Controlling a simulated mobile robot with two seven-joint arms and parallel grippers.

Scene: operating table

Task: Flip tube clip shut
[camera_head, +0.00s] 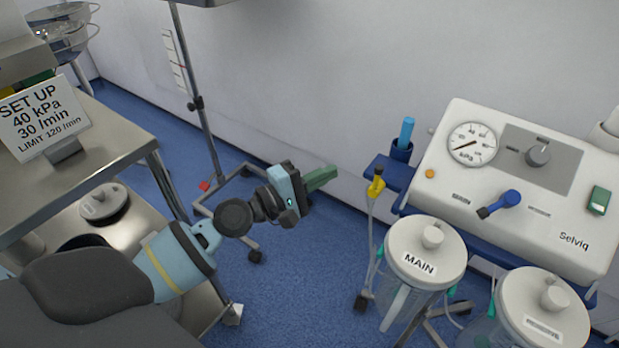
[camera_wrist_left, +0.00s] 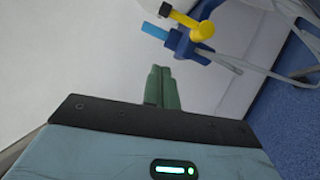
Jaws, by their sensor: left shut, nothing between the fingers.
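The yellow tube clip (camera_head: 376,186) is on the pale tube hanging beside the suction unit, with a dark piece at its top. In the left wrist view, the yellow clip (camera_wrist_left: 202,30) is at the upper right, next to a blue holder. The closed fingertips (camera_wrist_left: 161,70) also show in the left wrist view, below the clip. My right gripper is not in view.
The suction unit (camera_head: 455,195) with gauge and blue lever is at right. The MAIN jar (camera_head: 425,250) and a second lidded jar (camera_head: 541,305) stand below it. A blue holder (camera_head: 401,151) is behind the clip. A metal table (camera_head: 100,135) with a sign (camera_head: 42,118) is at left.

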